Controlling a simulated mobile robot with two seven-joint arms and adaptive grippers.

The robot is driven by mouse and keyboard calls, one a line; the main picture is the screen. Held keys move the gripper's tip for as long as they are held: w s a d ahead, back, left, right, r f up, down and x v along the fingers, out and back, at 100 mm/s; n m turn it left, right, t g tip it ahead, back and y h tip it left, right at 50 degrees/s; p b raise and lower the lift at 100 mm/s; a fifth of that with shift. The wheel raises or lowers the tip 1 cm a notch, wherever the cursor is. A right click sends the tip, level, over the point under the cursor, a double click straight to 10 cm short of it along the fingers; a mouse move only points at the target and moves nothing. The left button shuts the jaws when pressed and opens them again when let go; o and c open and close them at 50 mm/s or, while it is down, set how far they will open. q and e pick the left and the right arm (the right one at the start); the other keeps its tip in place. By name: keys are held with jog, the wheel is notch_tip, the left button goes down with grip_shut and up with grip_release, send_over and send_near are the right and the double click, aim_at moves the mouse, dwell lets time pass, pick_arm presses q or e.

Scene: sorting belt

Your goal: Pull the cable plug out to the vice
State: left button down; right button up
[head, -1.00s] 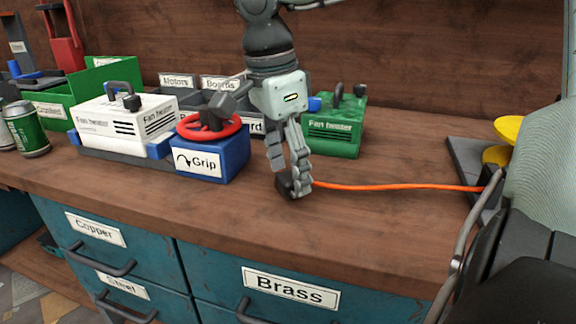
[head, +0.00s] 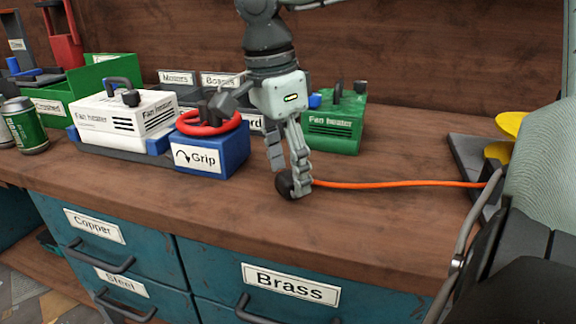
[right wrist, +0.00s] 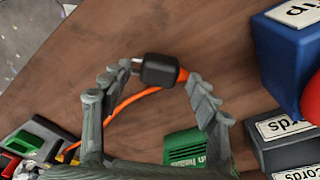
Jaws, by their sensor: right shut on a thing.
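My right gripper (head: 291,188) is shut on the black cable plug (head: 283,186), low over the wooden bench in front of the green fan heater. In the right wrist view the plug (right wrist: 159,70) sits between the fingertips of the gripper (right wrist: 156,80), its metal prongs pointing left. The orange cable (head: 400,183) runs from the plug to the yellow reel (head: 510,124) at the right. The vice (head: 208,160) has a blue block labelled Grip and a red wheel (head: 210,124), and stands left of my gripper. A white fan heater (head: 125,118) sits between its blue jaws. My left gripper is out of view.
A green fan heater (head: 335,133) stands behind my right gripper. Grey labelled bins and a green bin (head: 52,108) stand at the back left, with green cans (head: 26,128) at the far left. The bench front between vice and reel is clear apart from the cable.

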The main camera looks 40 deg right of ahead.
dwell(0.4)
jog(key=o, duration=1.4)
jog(key=shift+c, duration=0.2)
notch_tip(320, 180, up, 12)
jog(key=a, duration=0.1)
jog(key=shift+w+a, duration=0.25)
jog(key=shift+a, duration=0.1)
jog(key=shift+f, duration=0.1)
